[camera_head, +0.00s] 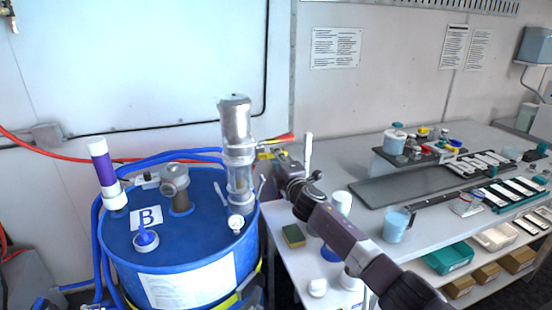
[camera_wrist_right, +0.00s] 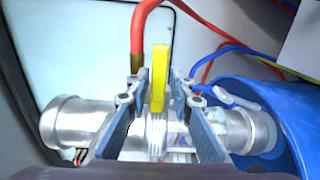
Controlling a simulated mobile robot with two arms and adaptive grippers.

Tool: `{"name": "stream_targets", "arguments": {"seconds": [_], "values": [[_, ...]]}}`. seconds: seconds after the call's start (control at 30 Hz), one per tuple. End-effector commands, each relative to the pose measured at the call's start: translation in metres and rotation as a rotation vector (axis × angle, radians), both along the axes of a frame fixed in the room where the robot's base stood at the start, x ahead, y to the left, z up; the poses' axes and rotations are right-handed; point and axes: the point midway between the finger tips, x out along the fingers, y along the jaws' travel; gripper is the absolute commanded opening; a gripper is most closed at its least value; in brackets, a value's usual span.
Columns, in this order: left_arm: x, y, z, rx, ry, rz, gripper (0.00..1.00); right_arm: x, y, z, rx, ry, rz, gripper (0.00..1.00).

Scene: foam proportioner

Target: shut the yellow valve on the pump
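The silver pump (camera_head: 238,150) stands upright on top of a blue drum (camera_head: 200,275). In the right wrist view its metal body (camera_wrist_right: 75,122) lies sideways across the picture. The yellow valve handle (camera_wrist_right: 159,80) stands up between the fingers of my right gripper (camera_wrist_right: 157,92). The fingers are apart, with a gap on each side of the handle. In the head view my right gripper (camera_head: 276,158) is beside the pump, on its right, and partly covers the valve. My left gripper is not in view.
A red hose (camera_wrist_right: 137,35) rises behind the handle. A bench (camera_head: 340,155) with cups and trays is on the right.

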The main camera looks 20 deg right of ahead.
Motion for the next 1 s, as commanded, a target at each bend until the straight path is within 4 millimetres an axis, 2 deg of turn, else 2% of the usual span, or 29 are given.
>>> {"name": "stream_targets", "arguments": {"seconds": [0.17,0.37,1.0], "values": [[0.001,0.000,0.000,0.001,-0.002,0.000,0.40,-0.001,0.000,0.001,0.002,-0.002,0.000,0.21],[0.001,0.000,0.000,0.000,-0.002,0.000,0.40,-0.013,-0.002,0.001,0.000,-0.003,0.000,0.21],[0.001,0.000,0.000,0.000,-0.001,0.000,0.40,-0.095,-0.003,0.000,0.000,0.000,0.001,0.21]]}}
